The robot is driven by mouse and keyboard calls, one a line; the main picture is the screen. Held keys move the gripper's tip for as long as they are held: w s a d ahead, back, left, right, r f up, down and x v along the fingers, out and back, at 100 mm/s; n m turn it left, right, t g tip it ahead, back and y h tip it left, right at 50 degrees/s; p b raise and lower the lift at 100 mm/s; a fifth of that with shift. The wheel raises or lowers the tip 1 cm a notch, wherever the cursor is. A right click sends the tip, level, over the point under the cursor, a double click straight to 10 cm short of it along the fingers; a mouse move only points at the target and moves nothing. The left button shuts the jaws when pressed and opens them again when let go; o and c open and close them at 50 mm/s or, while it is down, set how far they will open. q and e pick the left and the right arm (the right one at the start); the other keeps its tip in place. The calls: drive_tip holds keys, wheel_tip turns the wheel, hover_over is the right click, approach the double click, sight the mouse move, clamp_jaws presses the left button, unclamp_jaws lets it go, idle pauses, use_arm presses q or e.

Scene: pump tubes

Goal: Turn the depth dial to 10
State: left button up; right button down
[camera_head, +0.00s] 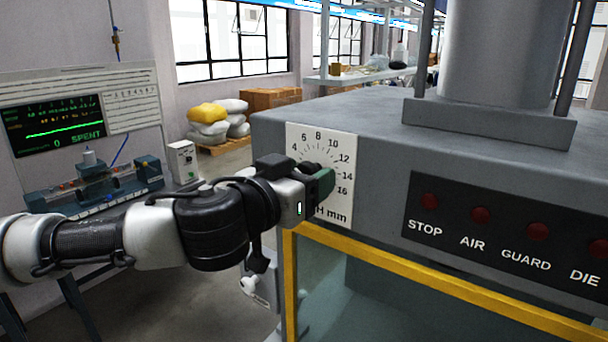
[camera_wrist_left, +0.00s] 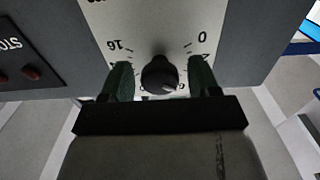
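The depth dial is a black round knob (camera_wrist_left: 160,75) on a white scale plate (camera_head: 345,147) on the front of the grey machine. In the head view the numbers 4 to 16 show around it, with "H mm" below. My left gripper (camera_head: 318,183) is at the plate and hides much of the knob. In the left wrist view the scale is upside down, with 16 at left and 0 at right. The two green fingers of my left gripper (camera_wrist_left: 160,82) stand open on either side of the knob, with gaps. A faint pale mark shows on the knob; its reading is unclear.
A dark panel (camera_head: 500,236) with red buttons labelled STOP, AIR, GUARD and DIE is right of the dial. A yellow frame bar (camera_head: 420,278) runs below it. A screen reading "0 SPENT" (camera_head: 58,125) and a bench device (camera_head: 95,182) stand at left.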

use_arm(q)
drive_tip(key=c, duration=0.8)
drive_tip(key=shift+f+m, duration=0.1)
drive_tip(key=shift+m, duration=0.3)
drive_tip(key=shift+m+b, duration=0.45)
drive_tip(key=shift+m, duration=0.15)
drive_tip(key=m, duration=0.2)
drive_tip(key=shift+m, duration=0.3)
drive_tip(key=m, duration=0.6)
drive_tip(key=shift+p, duration=0.4)
drive_tip(key=m, duration=0.2)
drive_tip(key=m+p, duration=0.1)
drive_tip(key=m, duration=0.1)
drive_tip(key=shift+a+r+m, duration=0.1)
drive_tip(key=shift+r+m, duration=0.1)
drive_tip(key=shift+m, duration=1.3)
drive_tip(key=shift+f+p, duration=0.1)
drive_tip(key=shift+p, duration=0.2)
